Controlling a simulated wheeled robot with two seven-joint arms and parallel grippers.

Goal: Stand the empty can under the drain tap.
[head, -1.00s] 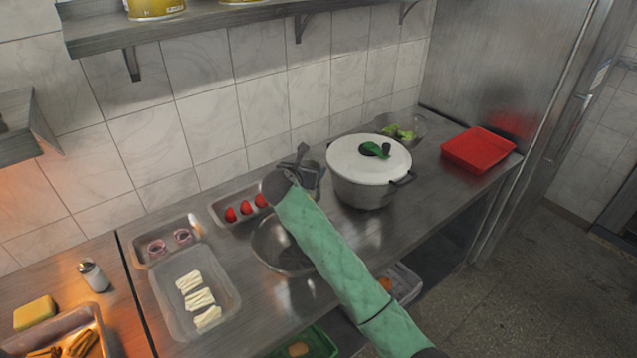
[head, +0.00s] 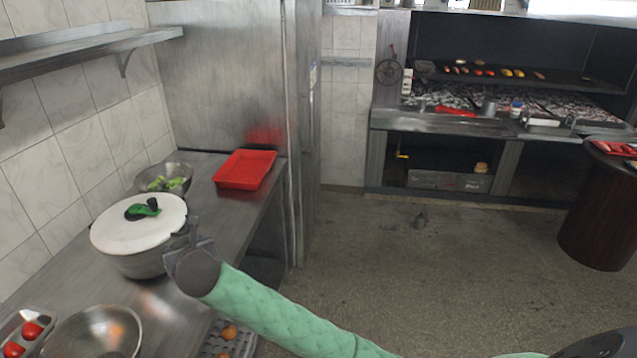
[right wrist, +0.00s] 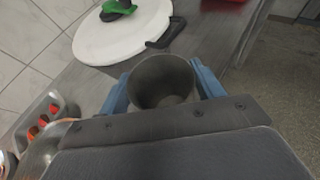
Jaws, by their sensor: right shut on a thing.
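My right gripper (head: 188,236) is over the steel counter, just right of the white-lidded pot. In the right wrist view, its blue fingers are shut on a grey metal can (right wrist: 163,84), one on each side. The can's open mouth faces the camera and its inside looks empty. In the head view, the gripper and wrist mostly hide the can. A small yellow lever (head: 402,156), perhaps the drain tap's handle, shows in the opening under the grill across the room. My left gripper is not in view.
The pot (head: 138,262) stands close beside the gripper. A red tray (head: 245,170) and a bowl of greens (head: 165,174) are farther back. A round dark table (head: 596,222) is at right. The floor between is mostly clear.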

